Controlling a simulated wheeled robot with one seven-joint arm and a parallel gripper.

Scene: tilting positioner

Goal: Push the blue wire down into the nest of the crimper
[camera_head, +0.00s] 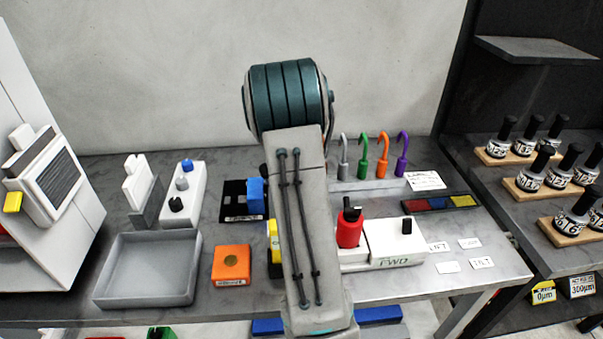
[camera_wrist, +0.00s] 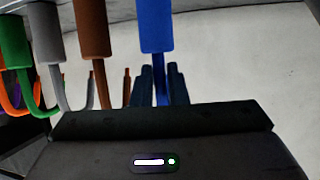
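In the wrist view, the blue wire (camera_wrist: 156,25) has a thick blue sleeve and a thinner end that passes between my gripper's fingers (camera_wrist: 165,85). The dark fingers stand apart, one on each side of this thin part; I see no clear contact with it. In the head view, my arm hides my gripper and the blue wire. I cannot tell for certain which device is the crimper, and I see no nest.
Beside the blue wire hang a brown hook (camera_wrist: 92,28), a grey one (camera_wrist: 47,38) and a green one (camera_wrist: 14,38). A purple hook (camera_head: 402,158) stands at the rack's right end. A red knob (camera_head: 349,232), an orange block (camera_head: 231,265) and a grey tray (camera_head: 146,270) are nearer.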

